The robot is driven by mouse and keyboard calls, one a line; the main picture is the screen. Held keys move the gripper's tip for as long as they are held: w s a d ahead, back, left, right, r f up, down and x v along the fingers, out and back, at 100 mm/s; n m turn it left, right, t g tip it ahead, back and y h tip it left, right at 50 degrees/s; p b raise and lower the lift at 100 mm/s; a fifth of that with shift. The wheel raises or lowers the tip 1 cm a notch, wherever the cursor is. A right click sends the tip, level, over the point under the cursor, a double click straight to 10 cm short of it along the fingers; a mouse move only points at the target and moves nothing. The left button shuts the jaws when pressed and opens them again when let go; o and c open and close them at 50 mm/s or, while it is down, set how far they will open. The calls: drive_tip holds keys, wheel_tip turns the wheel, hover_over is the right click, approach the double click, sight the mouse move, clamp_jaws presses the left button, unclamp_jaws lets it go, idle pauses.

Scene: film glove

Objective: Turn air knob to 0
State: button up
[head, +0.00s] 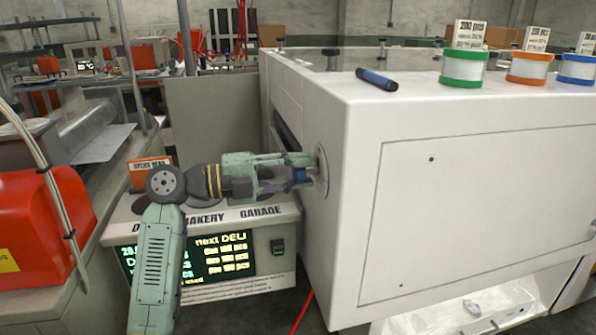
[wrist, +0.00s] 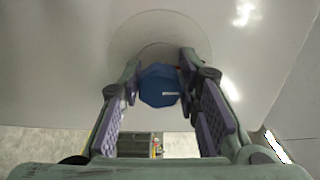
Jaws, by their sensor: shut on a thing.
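The air knob is a blue faceted knob (wrist: 159,85) with a short white mark, on a round plate (wrist: 150,35) on the white machine's side. My gripper (wrist: 158,82) reaches the plate with its fingers on either side of the knob and is shut on it. In the head view my gripper (head: 312,172) comes from the left to the machine's left face, and a bit of the blue knob (head: 299,175) shows between the fingers. The white mark lies about level in the wrist view. Any scale or 0 mark on the plate cannot be made out.
The white machine (head: 460,130) fills the right side. A blue marker (head: 377,79) and several tape rolls, one green-edged (head: 464,68), lie on top. Below my arm stands a box with a lit display (head: 225,262). A red case (head: 40,225) is at the left.

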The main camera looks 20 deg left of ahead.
idle(0.4)
drive_tip(key=o, duration=1.2)
drive_tip(key=v, duration=1.2)
